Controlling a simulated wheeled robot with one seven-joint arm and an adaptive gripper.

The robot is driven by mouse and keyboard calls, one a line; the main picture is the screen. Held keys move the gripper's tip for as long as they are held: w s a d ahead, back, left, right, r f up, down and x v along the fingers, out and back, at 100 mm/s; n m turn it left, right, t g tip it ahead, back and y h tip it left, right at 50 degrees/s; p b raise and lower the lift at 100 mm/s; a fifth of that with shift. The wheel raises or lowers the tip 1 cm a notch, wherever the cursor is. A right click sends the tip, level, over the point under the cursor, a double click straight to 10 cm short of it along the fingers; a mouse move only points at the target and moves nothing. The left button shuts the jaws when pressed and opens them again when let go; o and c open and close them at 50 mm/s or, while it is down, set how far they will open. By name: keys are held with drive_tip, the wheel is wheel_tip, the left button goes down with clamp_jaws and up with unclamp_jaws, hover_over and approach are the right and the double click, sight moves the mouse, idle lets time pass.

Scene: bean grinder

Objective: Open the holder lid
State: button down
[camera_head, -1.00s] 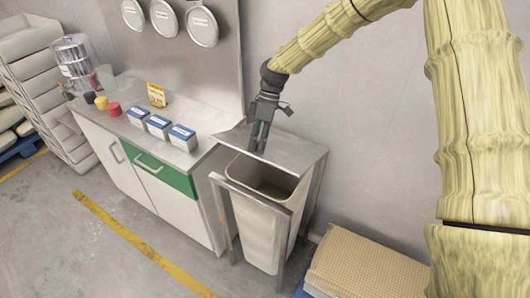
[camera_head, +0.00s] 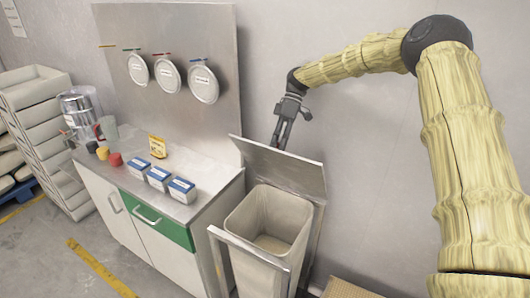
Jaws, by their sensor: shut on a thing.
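The holder is a metal frame (camera_head: 214,233) with an open-topped beige bin (camera_head: 250,264) inside it. Its grey metal lid (camera_head: 288,172) is hinged at the back and stands raised, tilted up steeply over the rear of the bin. My gripper (camera_head: 280,139) points down at the lid's upper edge, a little right of the lid's left half. It is shut on the lid edge; the fingertips' far side is partly hidden behind the lid. The bin's mouth is uncovered and looks empty.
A metal back panel (camera_head: 115,35) carries round white discs. Stacked trays (camera_head: 40,95) stand far left. The grey wall lies close behind the lid.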

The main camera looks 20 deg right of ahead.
drive_tip(key=shift+w+d, duration=0.25)
drive_tip(key=shift+d, duration=0.15)
drive_tip(key=c, duration=1.4)
unclamp_jaws()
drive_tip(key=shift+c, duration=0.2)
drive_tip(key=o, duration=0.3)
drive_tip(key=shift+f, duration=0.15)
drive_tip(key=shift+w+d, duration=0.15)
drive_tip(key=shift+w, duration=0.05)
drive_tip(key=shift+s, duration=0.15)
drive_tip(key=shift+r, duration=0.5)
wheel_tip(320, 180, up, 9)
drive_tip(key=shift+r, duration=0.15)
